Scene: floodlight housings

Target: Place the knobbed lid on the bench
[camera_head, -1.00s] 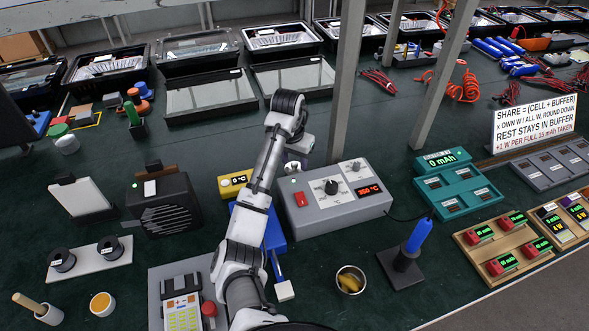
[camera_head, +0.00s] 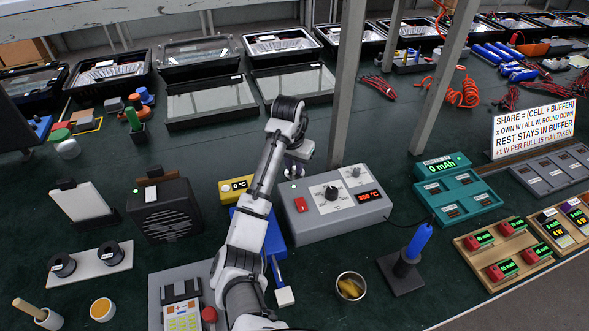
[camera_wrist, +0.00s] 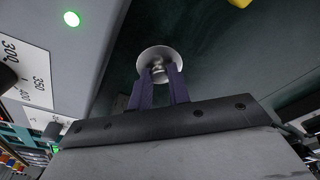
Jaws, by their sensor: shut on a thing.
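The knobbed lid (camera_wrist: 158,54) is a small round silvery disc with a knob at its middle. In the wrist view, the two purple fingers of my gripper (camera_wrist: 160,76) are shut on the knob. In the head view, the lid (camera_head: 293,171) shows as a small pale disc under my gripper (camera_head: 294,160), partly hidden by the arm. It is over the dark green bench (camera_head: 215,130), just behind and left of the grey control box. I cannot tell whether the lid touches the bench.
The grey control box (camera_head: 306,229) with a dial and red display stands close to my gripper. A yellow meter (camera_head: 233,187) and a blue object (camera_head: 274,240) are left of it. A metal post (camera_head: 348,90) rises behind. Open bench lies between the gripper and the glass panels (camera_head: 293,80).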

